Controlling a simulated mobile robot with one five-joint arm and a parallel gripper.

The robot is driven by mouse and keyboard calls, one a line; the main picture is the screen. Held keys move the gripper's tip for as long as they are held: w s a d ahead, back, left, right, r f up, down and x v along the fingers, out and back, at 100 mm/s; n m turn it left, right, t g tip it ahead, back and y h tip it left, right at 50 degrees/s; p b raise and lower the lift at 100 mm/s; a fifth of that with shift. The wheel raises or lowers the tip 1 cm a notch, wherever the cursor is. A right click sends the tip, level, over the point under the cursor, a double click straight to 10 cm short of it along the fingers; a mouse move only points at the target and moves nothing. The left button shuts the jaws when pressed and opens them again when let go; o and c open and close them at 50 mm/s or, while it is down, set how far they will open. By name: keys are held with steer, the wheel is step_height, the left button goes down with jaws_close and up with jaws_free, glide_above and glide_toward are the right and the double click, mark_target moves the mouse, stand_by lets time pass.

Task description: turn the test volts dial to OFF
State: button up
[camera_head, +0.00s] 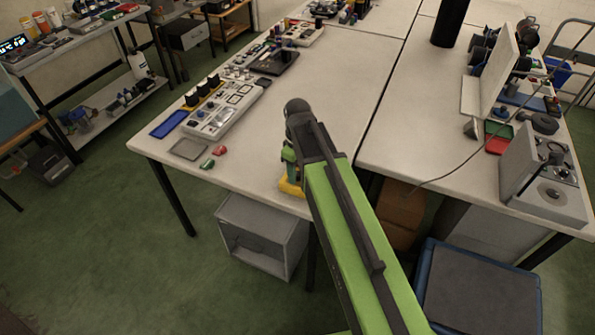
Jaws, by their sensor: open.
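I cannot pick out the test volts dial for certain, as no lettering is readable. A light grey instrument panel (222,108) on the left bench carries several dark knobs (203,89) along its left side. A grey box (543,180) on the right bench also carries round controls (553,158). My green and black arm rises from the bottom of the view over the front edge of the left bench.
Red and green pieces (214,157) and a grey pad (188,149) lie near the left bench's front corner. A white upright panel (493,75) and a red tray (498,137) stand on the right bench. The left bench's middle (345,75) is clear. A blue-edged stool (478,298) stands below.

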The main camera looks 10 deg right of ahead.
step_height(320, 180, up, 17)
steer(key=p, duration=1.7)
steer(key=shift+r, duration=0.2)
steer(key=shift+f, duration=0.1)
steer(key=b, duration=0.4)
glide_above(298, 174)
steer(key=s+d, duration=0.1)
steer(key=d, duration=0.1)
step_height(298, 174, down, 4)
steer(key=s+d+f+m+b, duration=0.3)
steer(key=s+m, duration=0.5)
steer(key=m, duration=0.1)
